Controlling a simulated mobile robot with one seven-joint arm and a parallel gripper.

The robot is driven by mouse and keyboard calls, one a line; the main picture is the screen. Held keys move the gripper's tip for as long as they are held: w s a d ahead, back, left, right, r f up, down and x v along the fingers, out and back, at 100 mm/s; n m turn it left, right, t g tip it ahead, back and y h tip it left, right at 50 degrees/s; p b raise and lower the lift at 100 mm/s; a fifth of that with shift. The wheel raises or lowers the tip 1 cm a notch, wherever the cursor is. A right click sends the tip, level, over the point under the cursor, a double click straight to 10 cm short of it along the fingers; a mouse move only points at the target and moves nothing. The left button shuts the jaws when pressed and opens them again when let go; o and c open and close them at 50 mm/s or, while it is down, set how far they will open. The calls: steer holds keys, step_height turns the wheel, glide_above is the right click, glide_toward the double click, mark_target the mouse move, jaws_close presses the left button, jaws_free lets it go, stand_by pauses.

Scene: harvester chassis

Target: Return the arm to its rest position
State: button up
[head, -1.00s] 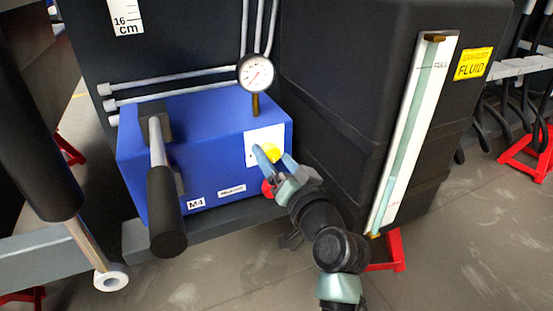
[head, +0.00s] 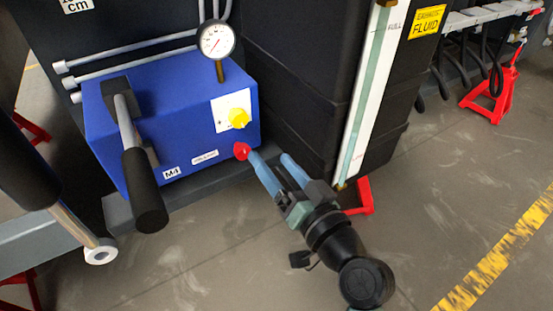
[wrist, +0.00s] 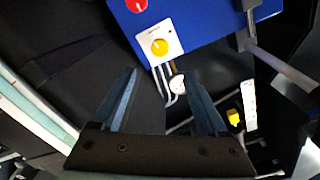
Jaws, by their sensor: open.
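My gripper (head: 272,168) is open and empty, its two blue fingers spread apart. In the head view it is in front of the blue box's lower right corner, with the left fingertip near the red knob (head: 242,151) in the picture; I cannot tell whether they touch. The wrist view shows the open fingers (wrist: 167,88) with nothing between them in the grip. The yellow knob (head: 239,117) on its white plate is clear of the fingers. My arm reaches up from the bottom of the head view.
The blue box (head: 165,115) carries a black-handled lever (head: 145,190) and a round gauge (head: 216,40). A dark tank with a sight tube (head: 367,100) stands close on the right. Red stands (head: 492,90) are further right. Open floor (head: 420,220) lies to the lower right.

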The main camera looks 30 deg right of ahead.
stand_by(0.5)
steer(key=w+a+r+n+t+p, duration=0.2)
steer(key=a+r+p, duration=0.25)
steer(key=r, duration=0.95)
steer(key=w+a+r+n+t+p, duration=0.1)
steer(key=w+a+r+n+p, duration=0.3)
steer(key=r, duration=0.9)
steer(key=s+a+r+t+p, duration=0.2)
steer(key=s+a+r, duration=0.2)
steer(key=r, duration=0.5)
steer(key=s+a+r+t+p, duration=0.25)
steer(key=s+r, duration=0.25)
steer(key=r, duration=0.4)
steer(key=s+a+r+t+p, duration=0.15)
steer(key=s+a+r, duration=0.25)
steer(key=r, duration=0.6)
step_height(320, 180, up, 37)
steer(key=p, duration=3.6)
steer(key=shift+t+p, duration=0.3)
steer(key=shift+f, duration=0.15)
